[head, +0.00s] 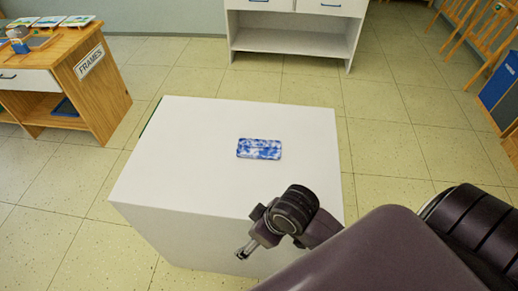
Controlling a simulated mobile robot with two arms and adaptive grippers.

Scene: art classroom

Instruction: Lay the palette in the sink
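A small flat rectangular item with a blue and white pattern (259,148) lies on top of a white box-shaped stand (190,165). I cannot tell whether this item is the palette; no other palette is recognisable. No sink is in view. My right arm comes in from the lower right, and its gripper (246,249) is over the near edge of the stand, pointing down and left. It is apart from the patterned item, and nothing shows in it. Its fingers are too small and side-on to tell open from shut. My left gripper is out of view.
A wooden table with a FRAMES sign (85,80) stands at the left. A white cabinet (290,42) is at the back. Wooden easels (485,25) and a blue-sided unit (500,85) stand at the right. Tiled floor between them is clear.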

